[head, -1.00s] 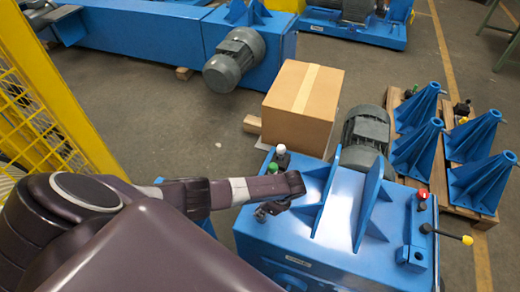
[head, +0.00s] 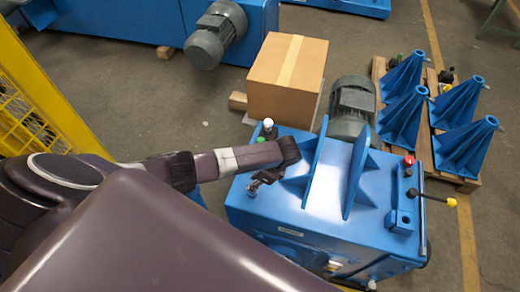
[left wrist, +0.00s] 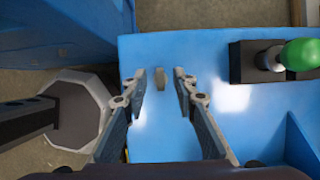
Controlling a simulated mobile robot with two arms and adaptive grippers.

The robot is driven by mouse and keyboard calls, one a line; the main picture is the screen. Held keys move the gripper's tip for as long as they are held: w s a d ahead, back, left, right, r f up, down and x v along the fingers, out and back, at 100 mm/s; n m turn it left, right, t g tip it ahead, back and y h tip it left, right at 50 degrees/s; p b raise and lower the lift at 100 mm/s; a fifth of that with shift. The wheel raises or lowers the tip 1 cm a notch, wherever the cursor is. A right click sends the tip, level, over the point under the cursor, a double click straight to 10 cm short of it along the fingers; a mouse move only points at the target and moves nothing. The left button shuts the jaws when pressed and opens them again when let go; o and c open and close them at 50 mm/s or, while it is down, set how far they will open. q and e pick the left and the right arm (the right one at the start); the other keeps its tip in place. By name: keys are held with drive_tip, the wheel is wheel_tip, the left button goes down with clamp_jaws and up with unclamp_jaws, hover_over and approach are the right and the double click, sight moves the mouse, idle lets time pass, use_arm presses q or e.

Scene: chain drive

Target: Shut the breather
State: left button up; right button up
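The blue machine (head: 330,235) stands in front of me. On its top, near the left edge, a small upright grey tab (left wrist: 185,80) shows in the left wrist view; it may be the breather, but I cannot tell for certain. My left gripper (head: 262,182) is over that edge of the machine. In the left wrist view its two fingers (left wrist: 166,88) are apart, with the tab showing in the gap between their tips. I cannot tell whether either finger touches it. My right gripper is in no view.
A green knob (left wrist: 300,54) on a black block stands right of the fingers. Upright blue ribs (head: 308,175) rise beside the gripper. A red button (head: 408,161) and a yellow-tipped lever (head: 451,202) sit at the right. A cardboard box (head: 285,85) stands behind.

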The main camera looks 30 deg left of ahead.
use_arm(q)
drive_tip(key=v, duration=0.8)
idle(0.4)
